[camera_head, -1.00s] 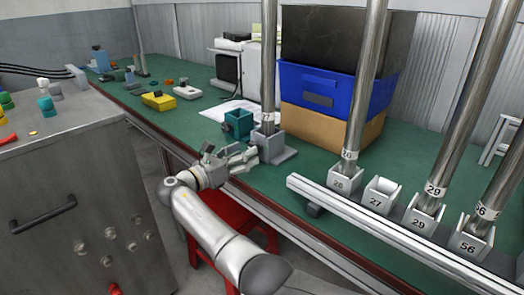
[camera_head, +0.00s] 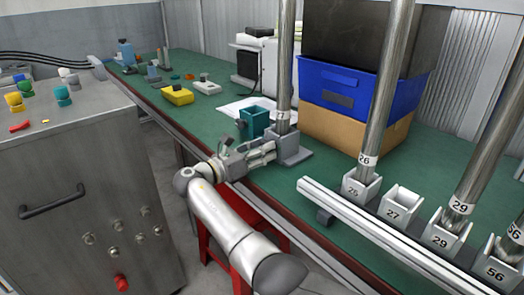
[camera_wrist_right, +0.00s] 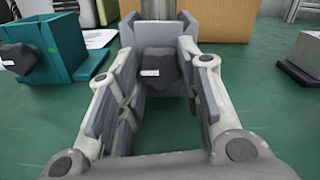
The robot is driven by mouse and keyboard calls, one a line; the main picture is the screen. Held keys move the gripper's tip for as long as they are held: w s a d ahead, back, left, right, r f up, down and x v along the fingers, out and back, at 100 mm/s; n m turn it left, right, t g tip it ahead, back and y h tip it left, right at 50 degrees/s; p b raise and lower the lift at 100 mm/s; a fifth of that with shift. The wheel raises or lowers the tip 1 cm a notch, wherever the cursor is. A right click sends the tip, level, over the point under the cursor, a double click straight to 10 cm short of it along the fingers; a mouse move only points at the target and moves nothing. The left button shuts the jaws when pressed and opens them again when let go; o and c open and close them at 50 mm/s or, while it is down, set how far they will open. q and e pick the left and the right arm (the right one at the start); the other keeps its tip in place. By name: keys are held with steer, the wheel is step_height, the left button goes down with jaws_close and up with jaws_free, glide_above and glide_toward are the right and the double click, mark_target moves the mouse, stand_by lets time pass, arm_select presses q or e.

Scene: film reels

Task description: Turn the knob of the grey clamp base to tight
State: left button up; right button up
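The grey clamp base (camera_head: 294,157) stands on the green bench and holds an upright metal pole (camera_head: 285,75) tagged 27. Its dark knob (camera_wrist_right: 160,68), with a small white mark, faces my right wrist camera; in the head view my fingers hide it. My right gripper (camera_head: 266,153) reaches the front of the base. In the right wrist view its fingers (camera_wrist_right: 162,75) are apart, one on each side of the knob. I cannot tell whether the pads touch it. My left gripper is not in view.
A teal clamp base (camera_head: 255,124) stands close by on the left. A blue bin (camera_head: 335,95) on a cardboard box (camera_head: 330,130) is behind. A white rail (camera_head: 370,228) and numbered sockets (camera_head: 400,203) are to the right. A red stool (camera_head: 222,255) is below.

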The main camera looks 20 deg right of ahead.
steer(key=c, duration=0.4)
steer(key=shift+o, duration=0.2)
